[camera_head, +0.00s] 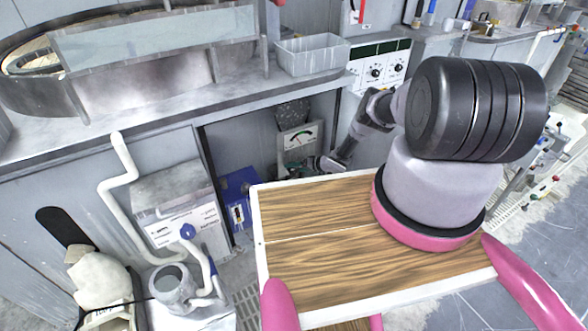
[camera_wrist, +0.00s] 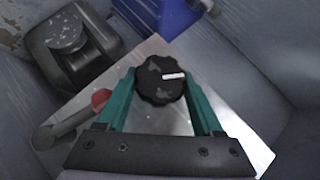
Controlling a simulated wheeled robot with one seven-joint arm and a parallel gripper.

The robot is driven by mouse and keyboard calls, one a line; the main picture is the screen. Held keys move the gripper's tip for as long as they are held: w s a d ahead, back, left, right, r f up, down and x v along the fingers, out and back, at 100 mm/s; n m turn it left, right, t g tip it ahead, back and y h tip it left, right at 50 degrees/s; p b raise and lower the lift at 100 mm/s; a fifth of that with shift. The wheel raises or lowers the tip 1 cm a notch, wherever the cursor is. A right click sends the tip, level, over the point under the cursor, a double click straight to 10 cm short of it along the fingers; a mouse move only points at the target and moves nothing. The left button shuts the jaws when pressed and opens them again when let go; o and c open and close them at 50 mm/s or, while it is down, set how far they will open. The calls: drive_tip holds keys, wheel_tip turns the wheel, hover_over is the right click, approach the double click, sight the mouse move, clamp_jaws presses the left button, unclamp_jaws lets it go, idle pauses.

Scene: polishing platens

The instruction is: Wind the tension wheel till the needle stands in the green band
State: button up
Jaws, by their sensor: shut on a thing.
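The tension wheel is a black scalloped knob (camera_wrist: 161,92) with a white mark on its face, pointing right in the wrist view. My gripper (camera_wrist: 160,80) has its two green fingers on either side of the wheel, shut on it.
In the wrist view, a lever with a red knob (camera_wrist: 101,98) lies left of the wheel, close to my left finger. A black block (camera_wrist: 68,42) is at upper left.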

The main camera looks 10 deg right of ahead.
drive_tip(key=shift+w+m+y, duration=0.1)
drive_tip(key=shift+m+y, duration=0.2)
drive_tip(key=shift+y, duration=0.1)
drive_tip(key=o, duration=1.1)
drive_tip(key=shift+r, duration=0.1)
wheel_tip(320, 180, up, 8)
drive_tip(key=shift+r, duration=1)
